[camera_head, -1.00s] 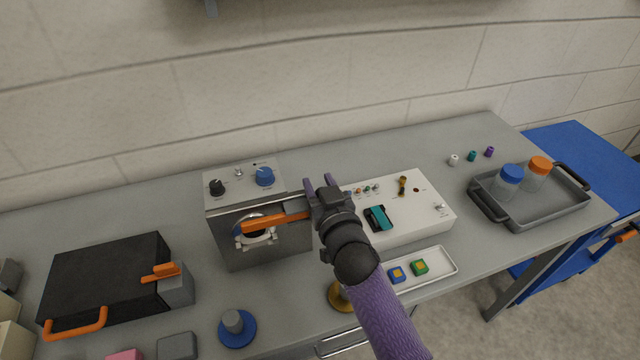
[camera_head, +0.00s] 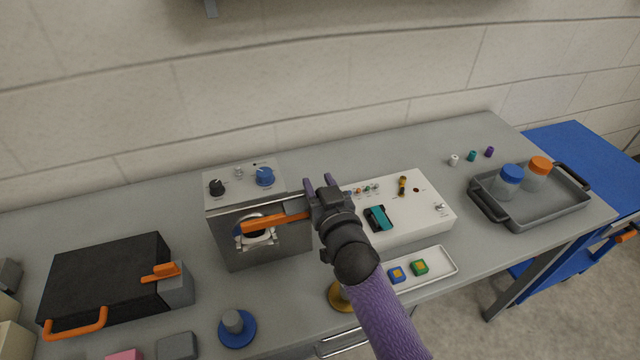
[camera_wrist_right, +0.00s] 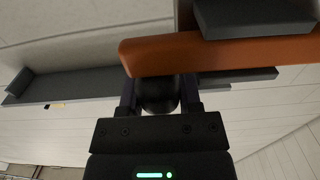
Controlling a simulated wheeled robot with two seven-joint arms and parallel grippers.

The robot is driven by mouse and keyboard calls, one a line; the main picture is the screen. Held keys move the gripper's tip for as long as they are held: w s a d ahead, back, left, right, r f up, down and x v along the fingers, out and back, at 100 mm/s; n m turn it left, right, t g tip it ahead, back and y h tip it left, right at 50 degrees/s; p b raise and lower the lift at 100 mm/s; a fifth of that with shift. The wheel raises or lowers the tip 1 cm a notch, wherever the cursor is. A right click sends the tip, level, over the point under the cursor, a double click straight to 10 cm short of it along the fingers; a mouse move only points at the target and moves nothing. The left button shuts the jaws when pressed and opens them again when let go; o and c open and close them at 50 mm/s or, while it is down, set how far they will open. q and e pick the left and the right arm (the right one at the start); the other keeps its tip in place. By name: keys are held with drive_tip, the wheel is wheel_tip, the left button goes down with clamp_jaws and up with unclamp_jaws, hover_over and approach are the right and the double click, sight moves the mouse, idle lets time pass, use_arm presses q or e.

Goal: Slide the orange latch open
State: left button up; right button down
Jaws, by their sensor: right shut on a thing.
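The orange latch (camera_head: 272,223) is a long bar across the front of a grey metal box (camera_head: 228,245), in front of a round, white-rimmed port (camera_head: 257,240). Its right end meets my right gripper (camera_head: 319,184), whose purple fingers point up at the box's right edge. In the right wrist view the orange bar (camera_wrist_right: 220,52) runs across the top, with its rounded end at left. Just below it, a dark round knob (camera_wrist_right: 157,95) sits between the fingers of my right gripper, which is shut on it. My left gripper is out of view.
A white panel box (camera_head: 410,212) stands close at the right of the arm. A white tray (camera_head: 448,270) lies in front of it. A black case (camera_head: 105,285) with orange handles and a blue round base (camera_head: 237,337) are at left. A grey tray (camera_head: 535,212) holds bottles at far right.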

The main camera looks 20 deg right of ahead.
drive_tip(key=shift+d, duration=0.3)
drive_tip(key=d+p, duration=0.2)
drive_tip(key=d, duration=0.3)
drive_tip(key=shift+w+d, duration=0.1)
drive_tip(key=shift+d, duration=0.3)
drive_tip(key=shift+c, duration=1.4)
unclamp_jaws()
drive_tip(key=shift+d, duration=0.2)
drive_tip(key=shift+a, duration=0.1)
